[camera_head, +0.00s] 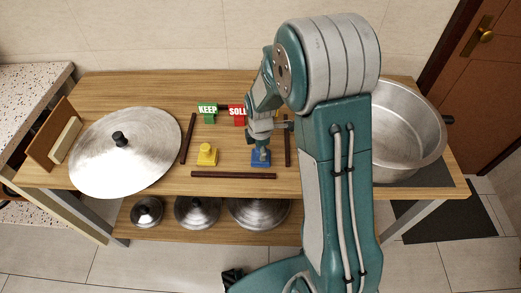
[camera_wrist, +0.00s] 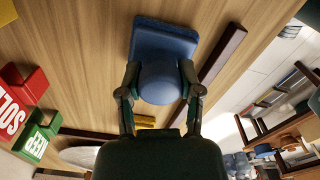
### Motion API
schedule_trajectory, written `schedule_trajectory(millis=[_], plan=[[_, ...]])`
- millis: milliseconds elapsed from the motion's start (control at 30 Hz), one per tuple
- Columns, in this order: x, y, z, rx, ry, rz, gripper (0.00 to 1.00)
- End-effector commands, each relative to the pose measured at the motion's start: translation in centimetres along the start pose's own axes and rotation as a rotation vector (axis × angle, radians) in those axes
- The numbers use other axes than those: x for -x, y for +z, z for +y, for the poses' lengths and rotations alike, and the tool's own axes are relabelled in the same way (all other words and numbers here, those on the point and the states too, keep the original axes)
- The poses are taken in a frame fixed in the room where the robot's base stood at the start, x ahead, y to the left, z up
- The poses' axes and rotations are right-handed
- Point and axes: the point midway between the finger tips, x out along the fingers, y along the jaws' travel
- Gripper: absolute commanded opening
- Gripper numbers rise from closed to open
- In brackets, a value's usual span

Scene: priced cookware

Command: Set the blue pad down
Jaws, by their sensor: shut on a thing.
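The blue pad (camera_head: 261,158) is a square blue base with a round knob, near the front right corner of the area edged by dark strips. It also shows in the wrist view (camera_wrist: 165,42), its base beyond my fingers. My gripper (camera_head: 261,143) is above the pad, and its two fingers (camera_wrist: 160,88) close on the sides of the knob. The pad is at or close to the wooden tabletop (camera_head: 150,85); I cannot tell whether it touches. A yellow pad (camera_head: 207,155) stands to its left inside the strips.
Dark strips (camera_head: 233,175) edge the area at the left, front and right. A green KEEP block (camera_head: 207,113) and a red SOLD block (camera_head: 237,115) stand behind. A large lid (camera_head: 125,160) lies left; a big pot (camera_head: 408,130) stands right, behind my arm.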

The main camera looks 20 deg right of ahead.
Motion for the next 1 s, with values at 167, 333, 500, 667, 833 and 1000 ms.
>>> schedule_trajectory(millis=[167,333,500,667,833,1000], plan=[[-0.2,0.0,0.0,0.0,0.0,0.0,0.81],[-0.2,0.0,0.0,0.001,0.0,0.0,0.81],[-0.2,0.0,0.0,0.001,0.0,0.0,0.81],[0.6,0.0,0.1,0.001,0.003,0.0,0.81],[3.7,0.0,0.1,0.001,0.006,0.0,0.81],[7.3,0.0,0.1,0.001,0.006,0.0,0.81]])
